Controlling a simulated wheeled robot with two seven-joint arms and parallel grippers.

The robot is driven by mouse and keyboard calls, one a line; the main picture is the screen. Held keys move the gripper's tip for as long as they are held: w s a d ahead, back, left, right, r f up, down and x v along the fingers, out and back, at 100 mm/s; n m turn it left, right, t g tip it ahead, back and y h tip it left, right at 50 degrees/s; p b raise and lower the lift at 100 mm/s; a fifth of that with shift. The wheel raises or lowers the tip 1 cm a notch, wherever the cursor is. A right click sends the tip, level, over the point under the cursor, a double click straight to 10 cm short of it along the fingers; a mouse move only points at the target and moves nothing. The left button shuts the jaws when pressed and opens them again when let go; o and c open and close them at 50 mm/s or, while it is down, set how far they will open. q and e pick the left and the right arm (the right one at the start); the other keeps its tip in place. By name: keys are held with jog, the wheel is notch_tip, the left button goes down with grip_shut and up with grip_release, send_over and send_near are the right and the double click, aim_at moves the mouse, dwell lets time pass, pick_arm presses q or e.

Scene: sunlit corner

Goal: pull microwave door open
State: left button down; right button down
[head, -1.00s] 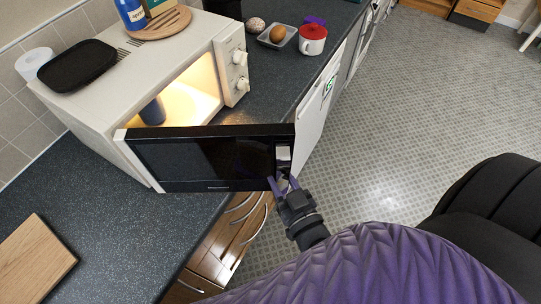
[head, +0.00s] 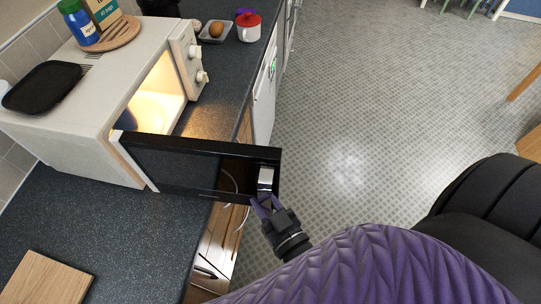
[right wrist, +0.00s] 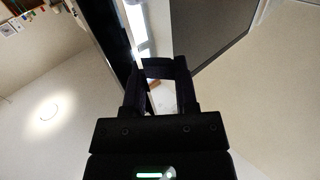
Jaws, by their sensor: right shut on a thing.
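The white microwave (head: 99,88) stands on the dark counter with its lit inside showing. Its black-framed door (head: 180,165) is swung wide open toward me, hinged at the near left corner of the front. The silver door handle (head: 266,177) is at the door's free end. My right gripper (head: 263,204) has its purple fingers closed at the handle's lower end. My left gripper is out of view.
A black tray (head: 42,86), a round wooden board (head: 110,35) and a blue jar (head: 80,24) are on the microwave. A cutting board (head: 48,281) lies on the counter at lower left. A red-lidded mug (head: 249,27) stands at the back.

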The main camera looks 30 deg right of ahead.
dwell(0.3)
jog(key=shift+c, duration=1.8)
grip_release()
jog(key=shift+s, duration=0.15)
jog(key=s, duration=0.9)
jog(key=shift+s+d+b, duration=0.15)
jog(key=shift+s+b, duration=0.2)
jog(key=shift+b, duration=0.1)
jog(key=shift+w, duration=0.15)
